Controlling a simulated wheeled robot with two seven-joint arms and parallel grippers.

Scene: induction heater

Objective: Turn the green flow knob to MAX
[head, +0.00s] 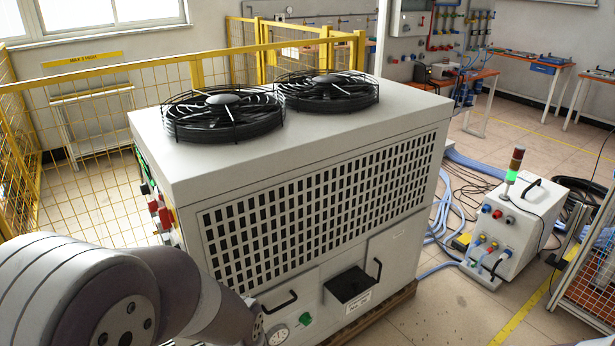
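The green knob (305,319) sits low on the front face of the large white cabinet (300,210), near the bottom edge of the head view. It is small here, and its pointer and any MAX marking cannot be read. A round dial gauge (278,335) is just to its left, partly cut off by the frame edge. My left arm comes in from the lower left and ends beside the cabinet's lower left front, left of the gauge. Neither my left nor my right gripper shows.
Two black fans (223,113) stand on the cabinet top. Black handles (279,301) and an open black tray (349,284) project from its front. A yellow mesh fence (85,150) is behind. A smaller white unit (512,225) with a signal tower stands right, with hoses on the floor.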

